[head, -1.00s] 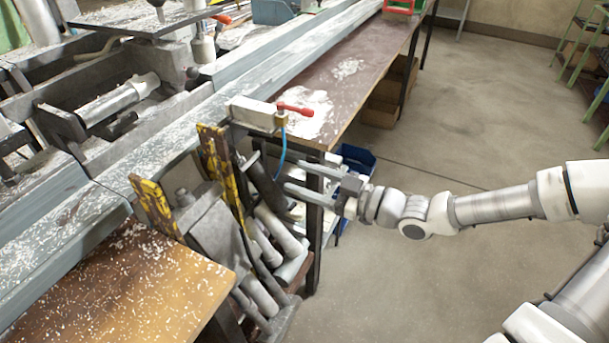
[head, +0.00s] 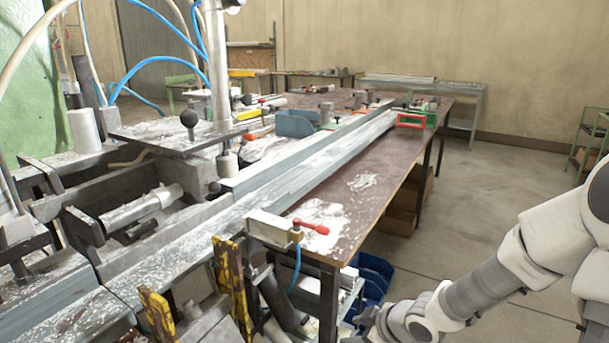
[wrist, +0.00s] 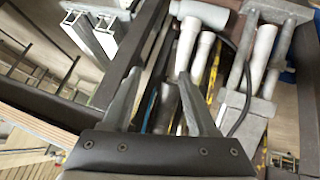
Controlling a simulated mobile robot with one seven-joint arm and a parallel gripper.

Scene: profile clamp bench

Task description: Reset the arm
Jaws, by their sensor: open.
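My gripper (wrist: 160,76) is open, its two grey fingers spread apart with nothing held between them in the wrist view. Beyond the fingers are grey metal cylinders (wrist: 203,55) and dark frame bars, apart from or behind the fingers; I cannot tell the exact gap. In the head view my white and grey arm comes in from the lower right, and its gripper end is cut off by the bottom edge, beside the bench's front leg.
A long workbench (head: 383,187) with a metal profile rail runs to the back. A clamp with a red handle (head: 311,227) sits on its near corner. Blue bins (head: 374,270) stand below, close to my arm. Yellow-black clamp plates (head: 231,282) stand left. The floor (head: 470,210) at right is open.

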